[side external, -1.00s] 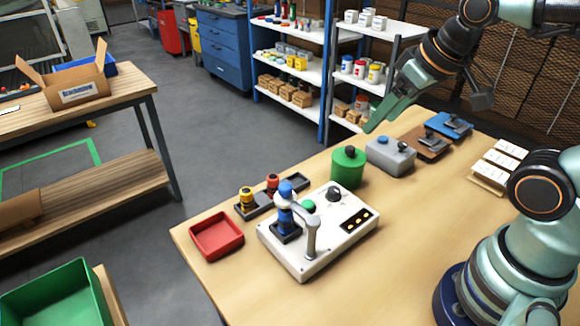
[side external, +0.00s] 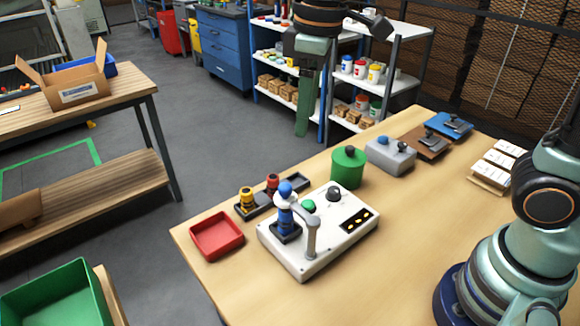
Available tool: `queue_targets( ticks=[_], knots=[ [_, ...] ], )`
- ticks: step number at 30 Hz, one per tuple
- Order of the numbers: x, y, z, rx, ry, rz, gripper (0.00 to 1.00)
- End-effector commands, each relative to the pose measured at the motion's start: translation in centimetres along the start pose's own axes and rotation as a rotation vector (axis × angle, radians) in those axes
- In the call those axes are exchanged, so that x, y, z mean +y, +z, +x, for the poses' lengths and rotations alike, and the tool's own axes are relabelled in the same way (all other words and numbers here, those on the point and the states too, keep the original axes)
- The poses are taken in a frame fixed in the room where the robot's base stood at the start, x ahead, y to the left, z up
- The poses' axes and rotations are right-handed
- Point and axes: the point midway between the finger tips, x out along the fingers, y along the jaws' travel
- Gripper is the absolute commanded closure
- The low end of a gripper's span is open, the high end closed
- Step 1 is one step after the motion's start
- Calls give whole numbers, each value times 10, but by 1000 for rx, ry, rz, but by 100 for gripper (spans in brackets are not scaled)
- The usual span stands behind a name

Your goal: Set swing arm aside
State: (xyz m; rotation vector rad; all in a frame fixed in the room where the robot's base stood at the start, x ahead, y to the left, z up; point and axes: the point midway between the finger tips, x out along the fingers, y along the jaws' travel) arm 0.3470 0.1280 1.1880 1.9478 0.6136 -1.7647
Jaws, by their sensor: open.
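The grey swing arm (side external: 311,234) stands on a post at the front of the white machine (side external: 330,260). Its arm reaches left and back to the blue stack (side external: 286,222), with its end around or against the stack just below the round blue knob (side external: 285,188). I cannot tell exactly how it meets the stack. My gripper (side external: 303,133) is open and points down, high in the picture and well above the table, apart from the swing arm. Only one finger shows clearly. The gripper looks empty.
A red tray (side external: 217,238) lies left of the machine. A dark rack (side external: 262,208) with yellow-topped and red-topped pieces is behind it. A green canister (side external: 348,170) and a grey box (side external: 390,158) stand further back. The table front right is clear.

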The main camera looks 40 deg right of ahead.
Motion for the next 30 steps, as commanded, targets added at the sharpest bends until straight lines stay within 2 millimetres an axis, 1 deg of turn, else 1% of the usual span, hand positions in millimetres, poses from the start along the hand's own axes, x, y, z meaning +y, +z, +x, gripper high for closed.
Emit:
queue_targets(
  ticks=[1,3,6,10,13,17,24,30],
  knots=[
    [-8,-10,3,-29,-11,-47,38],
    [-16,-18,5,-55,-21,-94,38],
    [-23,-25,8,-80,-30,-135,38],
    [-26,-28,12,-91,-34,-153,38],
    [-26,-26,21,-92,-34,-153,38],
    [-27,-24,43,-94,-35,-151,38],
    [-28,-19,89,-94,-35,-150,38],
    [-29,-17,117,-92,-34,-150,38]
  ],
)
